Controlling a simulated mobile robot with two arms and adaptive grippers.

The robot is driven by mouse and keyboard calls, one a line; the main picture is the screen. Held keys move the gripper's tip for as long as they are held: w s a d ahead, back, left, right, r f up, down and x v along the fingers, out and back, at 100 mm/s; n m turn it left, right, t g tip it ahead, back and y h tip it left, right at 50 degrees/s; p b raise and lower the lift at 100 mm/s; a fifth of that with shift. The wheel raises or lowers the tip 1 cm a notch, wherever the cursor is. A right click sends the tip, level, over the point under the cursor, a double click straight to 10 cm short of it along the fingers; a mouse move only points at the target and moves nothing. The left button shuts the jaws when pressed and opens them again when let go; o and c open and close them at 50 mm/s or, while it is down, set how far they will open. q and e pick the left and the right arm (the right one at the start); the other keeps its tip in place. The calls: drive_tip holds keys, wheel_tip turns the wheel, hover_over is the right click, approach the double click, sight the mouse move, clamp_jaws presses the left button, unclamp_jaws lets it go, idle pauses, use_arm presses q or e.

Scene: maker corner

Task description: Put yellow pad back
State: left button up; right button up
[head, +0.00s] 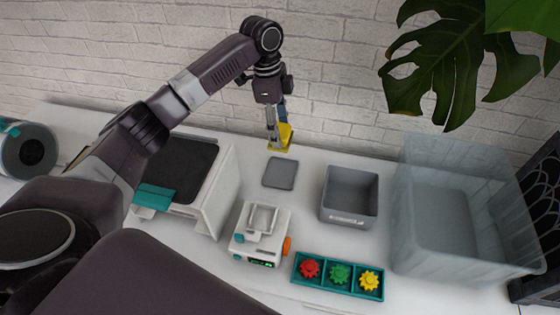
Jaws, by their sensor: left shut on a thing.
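The yellow pad (284,137) is at the back of the white table, near the brick wall. It looks tilted, with a wider yellow edge at the bottom. My left gripper (273,130) reaches down from above and is shut on the yellow pad. The fingers cover part of it, and I cannot tell whether its lower edge touches the table. A flat grey pad (280,173) lies on the table just in front of it. My right gripper does not show.
A grey bin (350,195) and a large translucent bin (440,225) stand to the right. A small white machine (261,233) and a teal tray (338,276) with red, green and yellow gears are in front. A white stand with a dark top (180,168) is at left. Plant leaves hang at upper right.

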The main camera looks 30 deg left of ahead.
use_arm(q)
wheel_tip(320, 180, down, 10)
drive_tip(key=shift+f+p, duration=0.15)
drive_tip(key=shift+p, duration=0.6)
drive_tip(key=shift+f, duration=0.35)
wheel_tip(320, 180, down, 3)
drive_tip(key=shift+r, duration=0.2)
drive_tip(key=shift+f+p, duration=0.3)
drive_tip(key=shift+f, duration=0.25)
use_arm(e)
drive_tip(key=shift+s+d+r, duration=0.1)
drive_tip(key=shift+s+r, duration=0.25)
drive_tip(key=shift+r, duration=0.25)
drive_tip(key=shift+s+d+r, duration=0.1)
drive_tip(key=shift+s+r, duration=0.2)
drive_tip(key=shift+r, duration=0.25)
use_arm(q)
drive_tip(key=o, duration=0.7)
drive_tip(key=shift+f, duration=0.1)
drive_tip(key=shift+c, duration=0.2)
drive_tip(key=o, duration=0.4)
drive_tip(key=shift+o, duration=0.2)
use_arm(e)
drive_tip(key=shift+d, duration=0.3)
